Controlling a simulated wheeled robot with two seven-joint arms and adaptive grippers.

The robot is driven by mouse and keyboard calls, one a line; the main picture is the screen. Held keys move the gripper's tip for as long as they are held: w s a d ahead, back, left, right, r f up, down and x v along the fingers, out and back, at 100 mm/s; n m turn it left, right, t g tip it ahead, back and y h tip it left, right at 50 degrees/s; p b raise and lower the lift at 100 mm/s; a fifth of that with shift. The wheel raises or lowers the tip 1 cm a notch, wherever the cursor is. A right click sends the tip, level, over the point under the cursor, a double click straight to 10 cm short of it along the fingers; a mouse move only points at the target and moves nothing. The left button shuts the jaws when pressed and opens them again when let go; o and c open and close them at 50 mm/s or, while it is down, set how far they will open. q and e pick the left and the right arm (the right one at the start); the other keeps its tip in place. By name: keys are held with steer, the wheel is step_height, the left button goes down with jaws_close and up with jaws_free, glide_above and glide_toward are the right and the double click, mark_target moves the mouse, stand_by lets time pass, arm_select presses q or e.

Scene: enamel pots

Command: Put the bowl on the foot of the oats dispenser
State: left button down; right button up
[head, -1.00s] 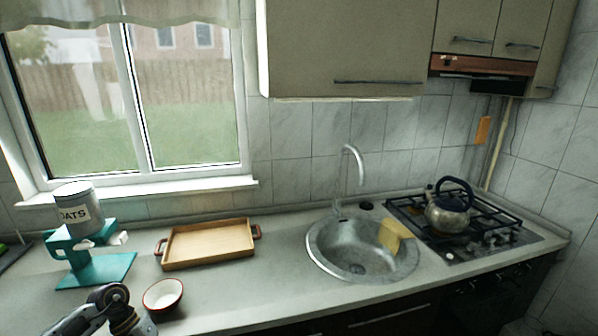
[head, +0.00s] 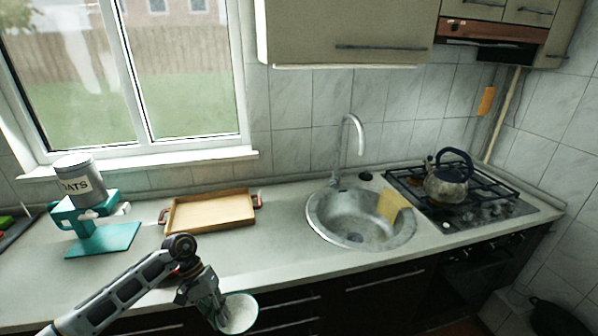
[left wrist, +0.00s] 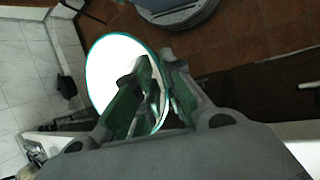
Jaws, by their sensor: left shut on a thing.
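The oats dispenser (head: 80,184) stands at the left of the counter in the head view, a grey can on a teal stand. Its flat teal foot (head: 105,240) is bare. My left gripper (head: 212,307) is shut on the rim of a pale round bowl (head: 239,313), in front of the counter edge. In the left wrist view the bowl (left wrist: 105,75) is bright white with a thin teal rim, and the gripper (left wrist: 155,65) overlaps its right side. A red-rimmed bowl (head: 173,272) on the counter is mostly hidden behind my left arm. My right gripper is not in view.
A wooden tray (head: 212,211) lies right of the dispenser, near the wall. The sink (head: 325,212) with a yellow cloth (head: 391,203) and the hob with a kettle (head: 446,186) are further right. Clear counter lies in front of the foot.

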arm_select(q)
steer(key=shift+w+d+r, duration=0.15)
steer(key=shift+w+r, duration=0.45)
steer(key=shift+r, duration=0.05)
steer(key=shift+w+d+r, duration=0.15)
steer(key=shift+w+r, duration=0.4)
steer(key=shift+r, duration=0.1)
stand_by(1.4)
